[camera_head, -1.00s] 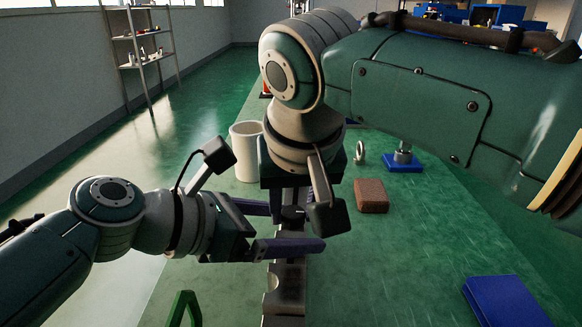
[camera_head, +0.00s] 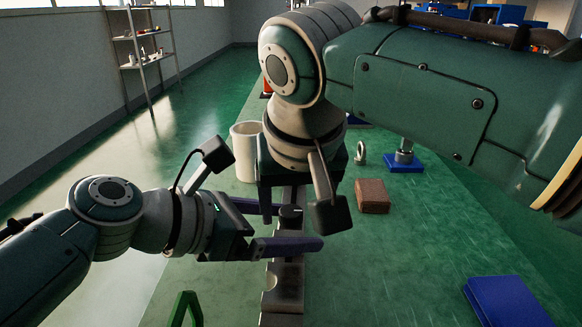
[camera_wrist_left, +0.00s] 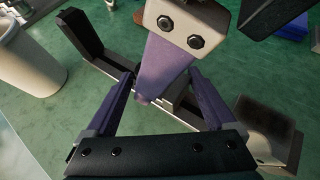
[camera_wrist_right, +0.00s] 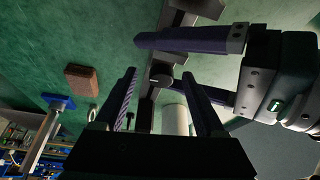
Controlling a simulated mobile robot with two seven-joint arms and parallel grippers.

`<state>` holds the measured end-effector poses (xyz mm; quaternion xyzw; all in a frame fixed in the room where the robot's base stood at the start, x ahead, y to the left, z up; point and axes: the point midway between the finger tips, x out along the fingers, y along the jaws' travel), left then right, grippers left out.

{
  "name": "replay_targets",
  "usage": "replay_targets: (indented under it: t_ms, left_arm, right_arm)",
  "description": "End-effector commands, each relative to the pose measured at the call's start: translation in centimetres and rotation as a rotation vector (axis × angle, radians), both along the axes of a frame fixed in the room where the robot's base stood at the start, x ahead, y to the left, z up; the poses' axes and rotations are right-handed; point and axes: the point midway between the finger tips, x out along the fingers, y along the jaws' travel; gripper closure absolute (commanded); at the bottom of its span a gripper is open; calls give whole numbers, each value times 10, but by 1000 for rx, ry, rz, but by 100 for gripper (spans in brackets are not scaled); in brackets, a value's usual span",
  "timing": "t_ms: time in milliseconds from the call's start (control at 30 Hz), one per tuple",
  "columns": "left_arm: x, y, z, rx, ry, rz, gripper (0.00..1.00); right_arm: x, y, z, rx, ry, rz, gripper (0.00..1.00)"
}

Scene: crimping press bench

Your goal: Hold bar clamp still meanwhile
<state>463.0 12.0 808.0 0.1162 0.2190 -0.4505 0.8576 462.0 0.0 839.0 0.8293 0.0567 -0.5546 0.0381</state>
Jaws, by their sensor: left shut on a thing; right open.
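The bar clamp (camera_head: 286,282) is a long grey bar with dark parts, running away from me along the green bench. My left gripper (camera_head: 283,226) is shut on it, its purple fingers either side of a dark part. In the left wrist view, the clamp's black upright jaw (camera_wrist_left: 82,38) stands at upper left and a grey block (camera_wrist_left: 272,135) is at lower right. My right gripper hangs over the clamp, mostly hidden by its own arm in the head view. In the right wrist view, its fingers (camera_wrist_right: 163,103) are open and apart, with the clamp's bar beyond them.
A white cylindrical container (camera_head: 246,150) stands left of the clamp. A brown block (camera_head: 373,196), a metal ring (camera_head: 360,153) and a blue-based fixture (camera_head: 404,160) are to the right. A blue flat object (camera_head: 505,301) lies at front right, a green part (camera_head: 184,308) at front left.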

Motion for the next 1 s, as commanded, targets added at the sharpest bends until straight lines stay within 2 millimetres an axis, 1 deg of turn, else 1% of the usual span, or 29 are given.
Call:
replay_targets:
  t_ms: [400, 533, 667, 867, 900, 1000]
  left_arm:
    - [0, -2, 1, -4, 0, -4, 42]
    - [0, -2, 1, -5, 0, -4, 42]
    - [-1, -2, 1, -5, 0, -4, 42]
    - [-1, -2, 1, -5, 0, -4, 42]
    - [0, -2, 2, -5, 0, -4, 12]
    - [-1, -2, 1, -5, 0, -4, 23]
  right_arm:
    - [-17, -3, 43, 2, -3, -1, 28]
    - [-22, -3, 55, 1, -2, 0, 28]
    - [-24, -4, 60, 0, -1, 0, 28]
    - [-25, -4, 61, -1, 0, -1, 28]
    - [-25, -4, 61, -1, 0, -1, 28]
    - [-25, -4, 61, -1, 0, -1, 28]
